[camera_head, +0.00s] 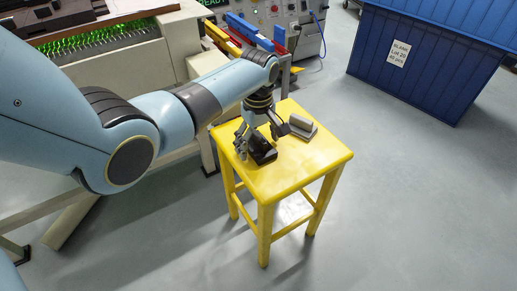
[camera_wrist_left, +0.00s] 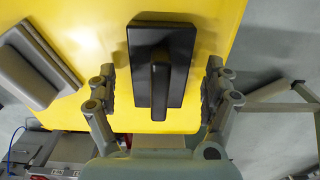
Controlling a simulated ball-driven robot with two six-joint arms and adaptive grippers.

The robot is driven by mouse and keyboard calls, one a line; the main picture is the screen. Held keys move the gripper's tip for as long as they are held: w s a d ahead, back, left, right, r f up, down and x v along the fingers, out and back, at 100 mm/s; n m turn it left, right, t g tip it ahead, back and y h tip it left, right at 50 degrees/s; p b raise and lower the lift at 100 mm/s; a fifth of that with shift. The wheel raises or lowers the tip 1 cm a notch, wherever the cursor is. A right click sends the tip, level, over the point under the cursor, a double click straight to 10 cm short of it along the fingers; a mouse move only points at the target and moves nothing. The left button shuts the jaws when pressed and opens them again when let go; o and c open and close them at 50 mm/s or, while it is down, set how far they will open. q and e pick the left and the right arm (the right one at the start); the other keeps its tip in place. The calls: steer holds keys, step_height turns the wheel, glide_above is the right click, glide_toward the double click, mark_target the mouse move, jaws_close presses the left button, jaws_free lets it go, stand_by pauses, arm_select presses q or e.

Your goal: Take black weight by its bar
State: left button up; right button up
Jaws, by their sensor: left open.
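The black weight (camera_head: 262,150) lies on the yellow stool (camera_head: 300,168), near its left edge. In the left wrist view the black weight (camera_wrist_left: 174,42) is a dark rectangular block with a raised bar (camera_wrist_left: 160,80) along its middle. My left gripper (camera_head: 258,147) is above the stool at the weight. In the left wrist view my left gripper (camera_wrist_left: 160,90) is open, with one finger on each side of the weight and its bar. I see gaps between the fingers and the weight. My right gripper is not in view.
A grey weight (camera_head: 302,126) with a similar bar stands on the stool, close to the left gripper; it also shows in the left wrist view (camera_wrist_left: 38,65). A blue bin (camera_head: 425,65) stands at the back right. Machines stand behind the stool. The stool's front right part is clear.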

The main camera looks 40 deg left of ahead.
arm_select(q)
steer(key=shift+c, duration=0.4)
steer(key=c, duration=1.6)
steer(key=shift+w, duration=0.1)
steer(key=shift+r, duration=0.1)
